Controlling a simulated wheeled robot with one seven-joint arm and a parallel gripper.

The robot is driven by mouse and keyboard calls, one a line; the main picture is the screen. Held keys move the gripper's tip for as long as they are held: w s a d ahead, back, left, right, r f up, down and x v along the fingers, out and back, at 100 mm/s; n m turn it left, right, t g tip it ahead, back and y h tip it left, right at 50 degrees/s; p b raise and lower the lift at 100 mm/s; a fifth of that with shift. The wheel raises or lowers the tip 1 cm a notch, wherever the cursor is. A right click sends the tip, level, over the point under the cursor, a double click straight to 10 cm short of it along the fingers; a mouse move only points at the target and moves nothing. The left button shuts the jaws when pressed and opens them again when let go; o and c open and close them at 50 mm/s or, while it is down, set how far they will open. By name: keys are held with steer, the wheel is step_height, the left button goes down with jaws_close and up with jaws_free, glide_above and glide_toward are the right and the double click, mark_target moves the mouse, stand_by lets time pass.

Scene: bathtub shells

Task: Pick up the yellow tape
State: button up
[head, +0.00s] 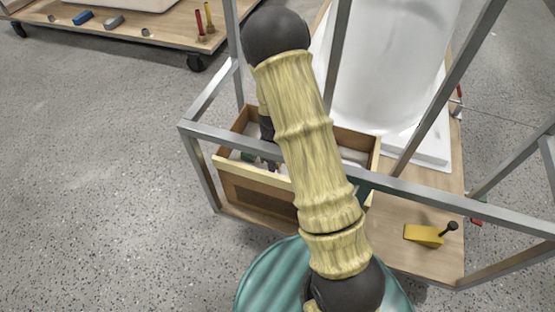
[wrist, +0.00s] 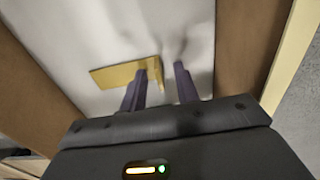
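A flat yellow piece (wrist: 112,76), perhaps the yellow tape, lies on the pale floor of a wooden box in the wrist view. A short upright yellow part stands at its right end. My gripper (wrist: 161,69) points down into the box with its two dark fingers apart. The left finger overlaps the yellow piece in the picture, and its right end shows between the fingers. I cannot tell if they touch. In the head view my arm hides much of the wooden box (head: 252,188), and the yellow piece does not show there.
Grey metal frame bars (head: 410,192) cross above the box. A white tub shell (head: 385,75) stands behind it. A yellow wedge-shaped thing with a black knob (head: 423,235) lies on the board at right. Open floor lies at left.

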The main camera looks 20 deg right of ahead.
steer(key=shift+c, duration=0.4)
jaws_close()
step_height(320, 180, up, 9)
steer(key=p, duration=0.4)
steer(key=shift+w+r, duration=0.1)
steer(key=shift+r, duration=0.4)
steer(key=shift+r+p, duration=0.1)
steer(key=shift+p, duration=0.2)
